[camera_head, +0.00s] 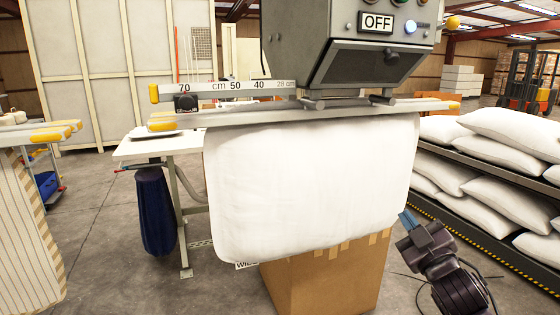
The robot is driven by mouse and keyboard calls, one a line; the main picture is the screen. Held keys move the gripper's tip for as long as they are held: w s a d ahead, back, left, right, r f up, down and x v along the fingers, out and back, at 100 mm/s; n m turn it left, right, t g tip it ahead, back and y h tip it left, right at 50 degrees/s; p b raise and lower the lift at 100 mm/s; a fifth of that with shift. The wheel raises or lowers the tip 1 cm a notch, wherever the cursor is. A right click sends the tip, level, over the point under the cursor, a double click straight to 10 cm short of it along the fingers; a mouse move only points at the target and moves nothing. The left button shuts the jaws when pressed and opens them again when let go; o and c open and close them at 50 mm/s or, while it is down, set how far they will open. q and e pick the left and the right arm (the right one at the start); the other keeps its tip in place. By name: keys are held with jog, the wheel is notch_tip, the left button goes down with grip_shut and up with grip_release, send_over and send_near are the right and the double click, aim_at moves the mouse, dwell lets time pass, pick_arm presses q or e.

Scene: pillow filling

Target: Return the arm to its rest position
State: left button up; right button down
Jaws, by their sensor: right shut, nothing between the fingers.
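My right gripper (408,219) is at the lower right, with its dark wrist and arm coming in from the bottom edge. Its blue fingertips are shut and empty, just beside the lower right edge of a white pillow (310,185). I cannot tell whether they touch it. The pillow hangs below the grey filling machine (375,55), whose sign reads OFF. A ruler bar (225,88) with centimetre marks runs along the machine's left side. My left gripper is not in view.
A cardboard box (325,280) stands under the pillow. White pillows (510,130) lie on a shelf rack at right. A white table (150,148) stands behind at left. A striped fabric piece (28,230) hangs at far left. Grey floor (110,265) is open between.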

jog(key=s+f+m+g+h, duration=0.1)
jog(key=s+f+m+g, duration=0.35)
jog(key=f, duration=0.75)
jog(key=s+f+m+g+h, duration=0.1)
jog(key=s+f+m+h, duration=0.1)
jog(key=s+f, duration=0.75)
jog(key=s+f+m+g+h, duration=0.1)
jog(key=s+f+m+g, duration=0.1)
jog(key=s+f, duration=1.3)
jog(key=shift+s+d+f+g, duration=0.2)
jog(key=shift+d+g, duration=0.25)
jog(key=shift+g, duration=0.4)
